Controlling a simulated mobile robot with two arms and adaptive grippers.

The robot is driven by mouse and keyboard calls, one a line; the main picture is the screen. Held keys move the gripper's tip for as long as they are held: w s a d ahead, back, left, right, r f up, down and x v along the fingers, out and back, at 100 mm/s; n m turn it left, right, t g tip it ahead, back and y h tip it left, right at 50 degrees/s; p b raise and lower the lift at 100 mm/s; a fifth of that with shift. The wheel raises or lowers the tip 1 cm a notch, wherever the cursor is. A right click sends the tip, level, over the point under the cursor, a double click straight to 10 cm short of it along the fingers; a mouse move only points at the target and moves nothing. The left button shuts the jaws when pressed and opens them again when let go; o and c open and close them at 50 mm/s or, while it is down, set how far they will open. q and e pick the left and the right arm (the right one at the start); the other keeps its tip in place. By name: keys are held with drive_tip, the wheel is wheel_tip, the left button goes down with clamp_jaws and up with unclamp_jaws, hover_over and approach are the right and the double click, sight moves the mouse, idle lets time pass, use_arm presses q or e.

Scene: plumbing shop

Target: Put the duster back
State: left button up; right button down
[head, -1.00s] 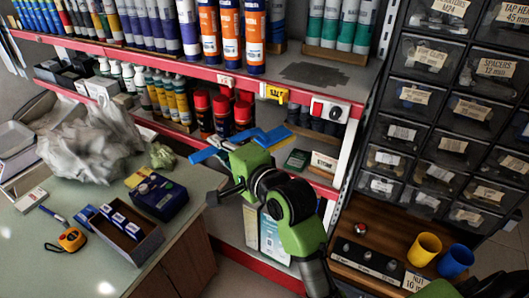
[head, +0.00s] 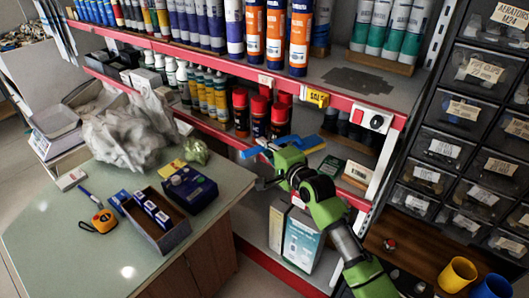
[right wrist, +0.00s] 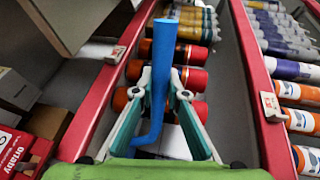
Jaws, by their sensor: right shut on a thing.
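The blue duster (head: 306,144) is in my right gripper (head: 268,164), at the front of the shelving's lower level. In the right wrist view, the duster's blue bar (right wrist: 163,62) stands between the two fingers of my right gripper (right wrist: 163,82), which are shut on it. Its lower end bends to the left near the palm. Red-capped spray cans (right wrist: 190,78) lie beyond the fingers in that view. My right arm hides part of the lower shelves in the head view. My left gripper is not in view.
The red-edged shelf (head: 200,62) holds several tubes and cartridges, with a bare dark patch (head: 360,82) on its right. Red-capped cans (head: 260,112) stand below. A table (head: 90,255) with a box (head: 160,225) and tape measure (head: 103,221) is at left. Drawers (head: 450,130) stand right.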

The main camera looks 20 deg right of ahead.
drive_tip(key=shift+f, duration=0.85)
drive_tip(key=shift+f, duration=0.15)
drive_tip(key=c, duration=2)
unclamp_jaws()
drive_tip(key=shift+s, duration=0.1)
drive_tip(key=v, duration=1.2)
